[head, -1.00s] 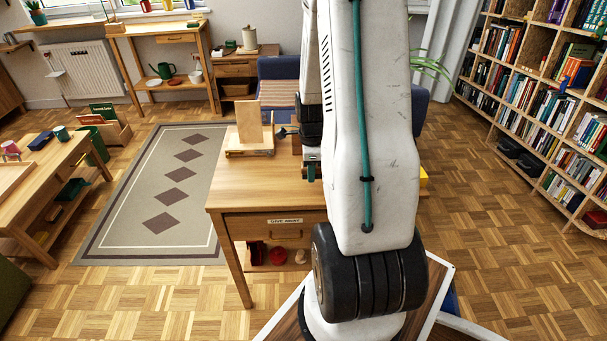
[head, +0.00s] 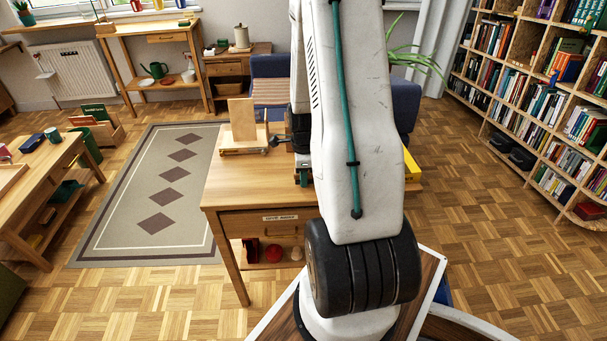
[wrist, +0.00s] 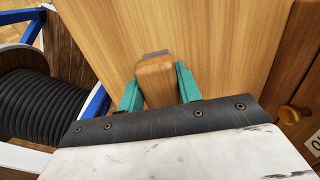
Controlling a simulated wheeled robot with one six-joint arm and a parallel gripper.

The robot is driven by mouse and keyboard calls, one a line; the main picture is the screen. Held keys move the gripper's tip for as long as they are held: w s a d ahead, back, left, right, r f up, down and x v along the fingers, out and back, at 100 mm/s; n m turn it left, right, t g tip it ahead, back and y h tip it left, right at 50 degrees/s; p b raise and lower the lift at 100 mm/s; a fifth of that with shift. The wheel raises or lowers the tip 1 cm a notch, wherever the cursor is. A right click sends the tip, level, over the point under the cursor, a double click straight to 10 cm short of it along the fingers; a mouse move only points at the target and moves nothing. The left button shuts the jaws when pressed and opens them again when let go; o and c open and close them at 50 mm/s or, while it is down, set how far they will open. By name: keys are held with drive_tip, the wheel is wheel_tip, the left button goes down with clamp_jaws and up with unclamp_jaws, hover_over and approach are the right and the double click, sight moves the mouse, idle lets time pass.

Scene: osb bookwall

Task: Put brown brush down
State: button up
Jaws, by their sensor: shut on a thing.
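My gripper (wrist: 159,84) is shut on the brown brush (wrist: 155,82) in the wrist view, with one teal finger on each side of its wooden body. A thin grey strip shows at the brush's far end. The brush is over the wooden tabletop (wrist: 205,45), and I cannot tell whether it touches it. In the head view the same table (head: 245,185) stands in front of me. There my arm hides the brush and most of the gripper; only a bit of teal shows beside the arm.
A wooden stand with an upright board (head: 243,125) is on the table's back left. A yellow thing (head: 411,165) shows at the table's right. The front left of the tabletop is clear.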

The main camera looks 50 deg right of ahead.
drive_tip(key=o, duration=1)
drive_tip(key=shift+s+a+f, duration=0.2)
drive_tip(key=shift+a+f, duration=0.05)
drive_tip(key=shift+f, duration=0.25)
drive_tip(key=shift+o, duration=0.2)
drive_tip(key=shift+w+r, duration=0.15)
drive_tip(key=shift+r, duration=0.35)
wheel_tip(320, 180, up, 12)
drive_tip(key=w+a+r+n, duration=0.2)
drive_tip(key=a+r+n, duration=0.6)
drive_tip(key=a+r, duration=0.15)
drive_tip(key=s+a+r+n, duration=0.5)
drive_tip(key=s+a+n, duration=0.2)
drive_tip(key=a+n, duration=0.3)
drive_tip(key=s+a+r+n+t, duration=0.1)
drive_tip(key=s+a+r+n, duration=0.4)
drive_tip(key=a+n, duration=0.5)
drive_tip(key=s, duration=0.2)
drive_tip(key=shift+s+a+r, duration=0.15)
drive_tip(key=shift+s+r, duration=0.05)
drive_tip(key=shift+s, duration=0.1)
